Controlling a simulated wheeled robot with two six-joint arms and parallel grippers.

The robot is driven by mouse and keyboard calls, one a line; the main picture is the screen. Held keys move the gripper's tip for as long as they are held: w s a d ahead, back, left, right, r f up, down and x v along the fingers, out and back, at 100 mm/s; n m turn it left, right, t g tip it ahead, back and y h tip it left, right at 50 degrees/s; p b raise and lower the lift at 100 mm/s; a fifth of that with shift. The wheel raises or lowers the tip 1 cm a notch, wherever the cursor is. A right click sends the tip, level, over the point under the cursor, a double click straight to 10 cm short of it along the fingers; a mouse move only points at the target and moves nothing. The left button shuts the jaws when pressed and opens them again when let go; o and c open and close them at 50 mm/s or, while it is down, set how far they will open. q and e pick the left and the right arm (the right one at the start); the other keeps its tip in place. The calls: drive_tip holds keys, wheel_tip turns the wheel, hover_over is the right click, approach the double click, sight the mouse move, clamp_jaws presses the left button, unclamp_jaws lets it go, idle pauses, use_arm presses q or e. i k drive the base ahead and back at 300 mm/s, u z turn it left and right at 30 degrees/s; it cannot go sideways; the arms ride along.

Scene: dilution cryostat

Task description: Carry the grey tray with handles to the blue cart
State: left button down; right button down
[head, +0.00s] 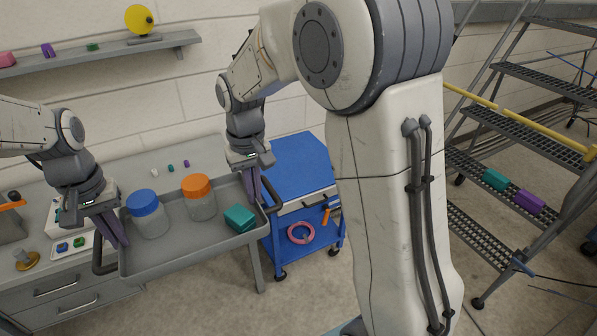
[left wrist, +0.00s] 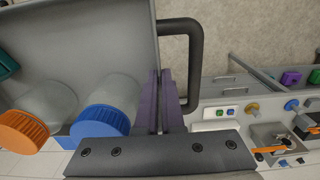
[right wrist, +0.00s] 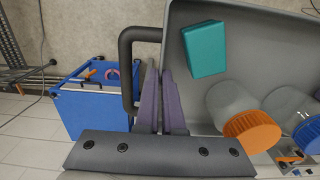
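The grey tray (head: 190,255) with dark handles at both ends is in front of me at the bench. It holds a blue-lidded jar (head: 148,215), an orange-lidded jar (head: 199,198) and a teal block (head: 239,217), all upright or flat inside. My left gripper (head: 117,232) has its purple fingers closed together at the left handle (left wrist: 196,60). My right gripper (head: 253,188) has its fingers closed together at the right handle (right wrist: 127,70). The tray looks level; I cannot tell if it touches the bench. The blue cart (head: 303,160) stands just right of the tray, its top partly hidden.
The bench (head: 65,300) with drawers holds small items at the left and back. A shelf (head: 110,52) is on the wall. A metal staircase (head: 535,80) with teal and purple blocks stands at right. Open floor (head: 310,310) lies before the cart. My right arm hides the middle.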

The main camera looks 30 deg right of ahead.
sight(297, 167)
drive_tip(key=k, duration=0.35)
drive_tip(key=z, duration=0.7)
drive_tip(key=i, duration=0.5)
drive_tip(key=z, duration=0.9)
drive_tip(key=i, duration=1.8)
drive_tip(key=u, duration=1)
drive_tip(key=i, duration=0.55)
drive_tip(key=u, duration=0.6)
